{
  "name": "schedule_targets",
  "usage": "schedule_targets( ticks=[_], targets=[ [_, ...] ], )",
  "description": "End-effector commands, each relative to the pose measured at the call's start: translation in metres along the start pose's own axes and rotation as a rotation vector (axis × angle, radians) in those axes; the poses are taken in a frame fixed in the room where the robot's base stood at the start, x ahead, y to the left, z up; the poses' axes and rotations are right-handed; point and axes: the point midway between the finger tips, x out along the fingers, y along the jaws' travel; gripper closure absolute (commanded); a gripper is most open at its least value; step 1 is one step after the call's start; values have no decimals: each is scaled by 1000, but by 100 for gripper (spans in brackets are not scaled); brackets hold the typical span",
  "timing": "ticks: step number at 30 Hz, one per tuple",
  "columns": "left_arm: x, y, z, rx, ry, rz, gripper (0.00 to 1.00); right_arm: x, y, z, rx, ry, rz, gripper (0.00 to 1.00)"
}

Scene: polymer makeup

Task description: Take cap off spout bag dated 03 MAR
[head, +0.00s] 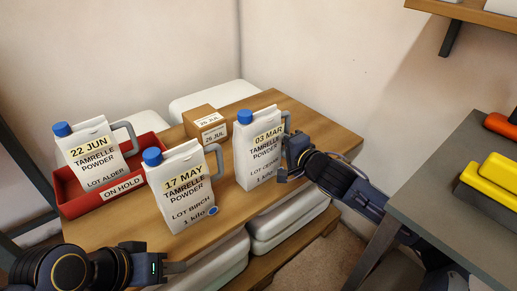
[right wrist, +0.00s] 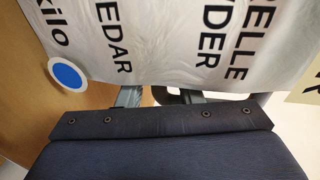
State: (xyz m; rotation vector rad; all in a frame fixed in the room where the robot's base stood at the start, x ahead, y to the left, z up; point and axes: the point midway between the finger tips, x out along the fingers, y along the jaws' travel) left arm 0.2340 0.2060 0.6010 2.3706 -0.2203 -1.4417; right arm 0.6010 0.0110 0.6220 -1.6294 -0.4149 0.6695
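The white spout bag dated 03 MAR (head: 258,150), lot Cedar, stands upright on the wooden table. Its blue cap (head: 245,116) is on the spout at the top left corner, and its grey handle (head: 287,118) is at the right. My right gripper (head: 285,160) is at the bag's right side, below the handle's upper part. In the right wrist view its fingers (right wrist: 160,97) are apart in front of the printed bag (right wrist: 170,40), with a dark curved part near them; contact is unclear. My left gripper (head: 180,267) is low at the front left, away from the bags; its finger gap is not visible.
The 17 MAY bag (head: 181,190) stands front left of the 03 MAR bag. The 22 JUN bag (head: 91,158) is in the red ON HOLD tray (head: 118,196). A cardboard box (head: 204,124) stands behind. A grey bench (head: 450,195) with yellow and orange items is at right.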

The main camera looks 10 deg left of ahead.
Motion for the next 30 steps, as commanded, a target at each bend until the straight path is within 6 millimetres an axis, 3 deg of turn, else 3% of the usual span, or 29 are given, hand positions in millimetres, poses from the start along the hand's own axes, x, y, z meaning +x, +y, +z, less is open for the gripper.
schedule_targets(
  ticks=[1, 7, 19, 30],
  targets=[
    [0, 0, 0, 0, 0, 0, 64, 0, 0, 0, 0, 0, 0, 74],
    [0, 0, 0, 0, 0, 0, 64, 0, 0, 0, 0, 0, 0, 100],
    [-2, 1, -1, 0, 0, 0, 64, -1, -5, 0, 0, 0, -2, 100],
    [-24, 11, -12, 0, 0, 0, 64, -14, -74, -5, -3, 1, -4, 100]
  ],
)
